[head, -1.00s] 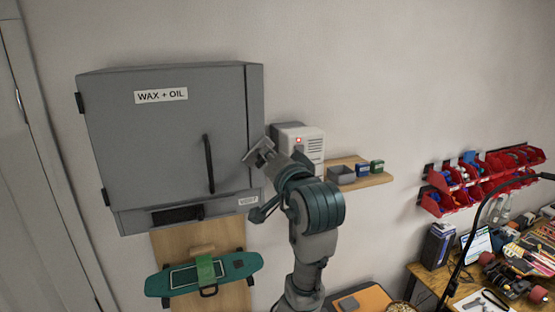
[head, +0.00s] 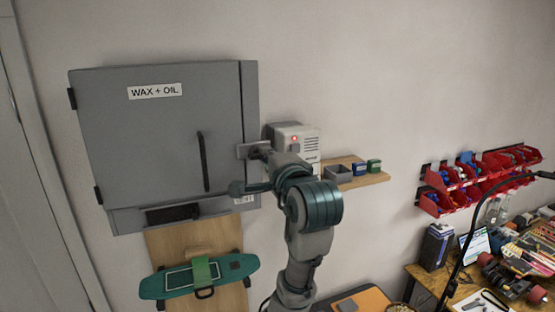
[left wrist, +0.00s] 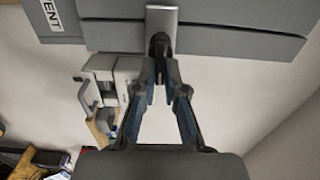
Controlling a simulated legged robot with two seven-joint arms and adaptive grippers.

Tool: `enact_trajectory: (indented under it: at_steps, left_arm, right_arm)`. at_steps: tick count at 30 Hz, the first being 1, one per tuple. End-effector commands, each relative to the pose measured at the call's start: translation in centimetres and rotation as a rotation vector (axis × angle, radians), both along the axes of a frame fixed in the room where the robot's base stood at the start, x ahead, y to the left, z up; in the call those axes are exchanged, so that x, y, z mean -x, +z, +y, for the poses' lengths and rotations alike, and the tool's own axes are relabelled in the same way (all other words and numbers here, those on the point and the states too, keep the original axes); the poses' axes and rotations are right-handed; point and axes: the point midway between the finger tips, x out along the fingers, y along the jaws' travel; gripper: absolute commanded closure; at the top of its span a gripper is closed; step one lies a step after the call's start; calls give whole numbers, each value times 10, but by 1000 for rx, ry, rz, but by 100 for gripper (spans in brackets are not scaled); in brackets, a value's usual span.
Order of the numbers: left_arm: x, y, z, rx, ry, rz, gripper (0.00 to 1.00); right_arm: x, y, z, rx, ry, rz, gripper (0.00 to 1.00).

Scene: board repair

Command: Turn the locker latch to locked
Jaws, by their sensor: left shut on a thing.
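The grey locker (head: 160,140), labelled WAX + OIL, hangs on the wall at left in the head view with its door shut. Its latch is a small grey plate (head: 246,151) at the door's right edge. In the left wrist view the latch plate (left wrist: 162,18) lies across the door's edge with a dark knob under it. My left gripper (head: 262,151) is at the latch. In the left wrist view its fingers (left wrist: 160,72) are closed on the latch's dark knob. My wrist partly hides the latch in the head view. My right gripper is not in view.
A black door handle (head: 203,162) stands left of the latch. A white box with a red light (head: 299,138) and a wooden shelf (head: 372,179) are right of my gripper. A teal skateboard deck (head: 235,271) hangs below. Red bins (head: 490,178) are at right.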

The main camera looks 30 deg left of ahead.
Motion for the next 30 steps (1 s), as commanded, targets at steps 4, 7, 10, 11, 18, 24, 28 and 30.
enact_trajectory:
  at_steps: [4,7,10,11,18,24,28,30]
  left_arm:
    - [2,6,5,-25,7,6,100]
    - [2,6,5,-30,7,12,100]
    - [2,6,5,-31,7,14,100]
    - [2,6,5,-31,7,14,100]
    - [2,6,6,-31,8,13,84]
    - [1,4,5,-29,8,15,65]
    - [1,4,3,-29,7,16,65]
    - [1,4,1,-30,7,15,65]
  right_arm:
    - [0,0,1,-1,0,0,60]
    - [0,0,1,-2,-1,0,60]
    - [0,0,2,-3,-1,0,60]
    - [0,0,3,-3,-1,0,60]
    - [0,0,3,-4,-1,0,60]
    - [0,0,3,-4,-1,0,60]
    - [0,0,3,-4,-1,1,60]
    - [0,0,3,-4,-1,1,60]
